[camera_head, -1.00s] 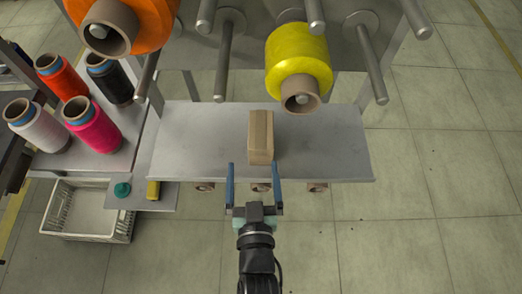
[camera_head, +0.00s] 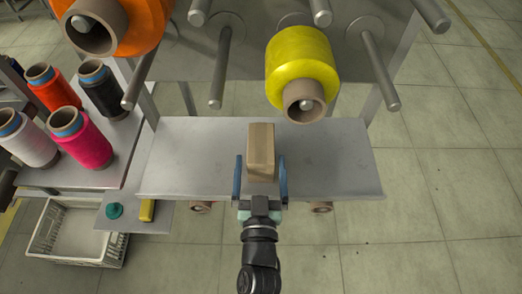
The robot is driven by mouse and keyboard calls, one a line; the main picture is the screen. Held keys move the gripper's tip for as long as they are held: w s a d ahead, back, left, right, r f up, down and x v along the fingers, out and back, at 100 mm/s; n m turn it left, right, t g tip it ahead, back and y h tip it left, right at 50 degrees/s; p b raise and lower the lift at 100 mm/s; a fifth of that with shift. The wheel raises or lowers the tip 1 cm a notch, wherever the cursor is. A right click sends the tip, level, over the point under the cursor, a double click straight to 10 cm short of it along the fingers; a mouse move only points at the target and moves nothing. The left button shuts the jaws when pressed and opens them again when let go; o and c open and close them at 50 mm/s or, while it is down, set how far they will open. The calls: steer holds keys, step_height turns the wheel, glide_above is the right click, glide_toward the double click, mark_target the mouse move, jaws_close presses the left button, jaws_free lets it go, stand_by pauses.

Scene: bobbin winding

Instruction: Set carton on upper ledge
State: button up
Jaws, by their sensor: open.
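The carton (camera_head: 261,150) is a small brown box standing on the grey metal ledge (camera_head: 340,160), near the middle of its length. My gripper (camera_head: 260,168) is open, with one blue finger to the left of the carton's near end and the other to its right. I cannot tell whether either finger touches the carton.
Metal pegs stick out above the ledge; one holds a yellow bobbin (camera_head: 301,66), another an orange bobbin (camera_head: 118,24). Several thread cones, one of them pink (camera_head: 80,139), stand on a side table at left. A white crate (camera_head: 75,236) is on the floor. The ledge is clear on both sides of the carton.

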mark_target(261, 147)
steer(key=shift+w+f+b, duration=0.15)
steer(key=shift+w+b, duration=0.05)
steer(key=shift+w, duration=1.15)
steer(key=shift+w+f+b, duration=0.1)
steer(key=shift+w+b, duration=0.05)
steer(key=shift+w, duration=1.15)
steer(key=shift+r, duration=0.1)
jaws_close()
steer(key=shift+r, duration=0.1)
